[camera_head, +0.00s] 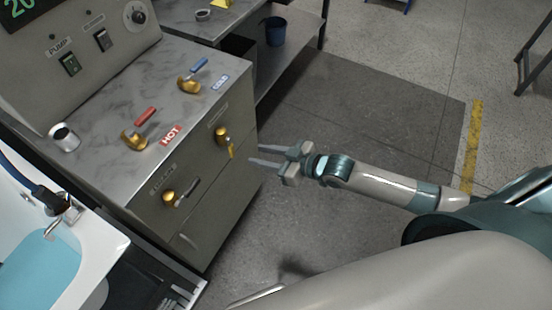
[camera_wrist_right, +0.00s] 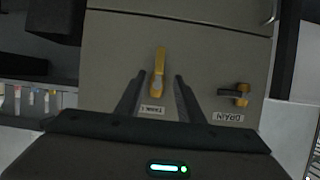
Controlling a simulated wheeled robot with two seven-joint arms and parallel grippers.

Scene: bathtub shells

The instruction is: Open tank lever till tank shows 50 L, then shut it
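The yellow-handled tank lever (camera_head: 231,150) is on the cabinet front, its handle pointing down from a brass valve. In the right wrist view the lever (camera_wrist_right: 158,68) stands between the fingertips, with a small label below it. My right gripper (camera_head: 254,154) is open and empty, its fingers pointing at the lever from a little way off; I see no contact. Green digits reading 20 show on a dark display (camera_head: 20,8), which is cut off by the picture edge. My left gripper is not in view.
The black-handled drain lever (camera_head: 184,193) is on the same front, beside the tank lever. Red hot (camera_head: 146,116) and blue cold (camera_head: 198,64) levers stand on the cabinet top. A bathtub (camera_head: 108,245) with blue water is at the left. Floor right of the cabinet is open.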

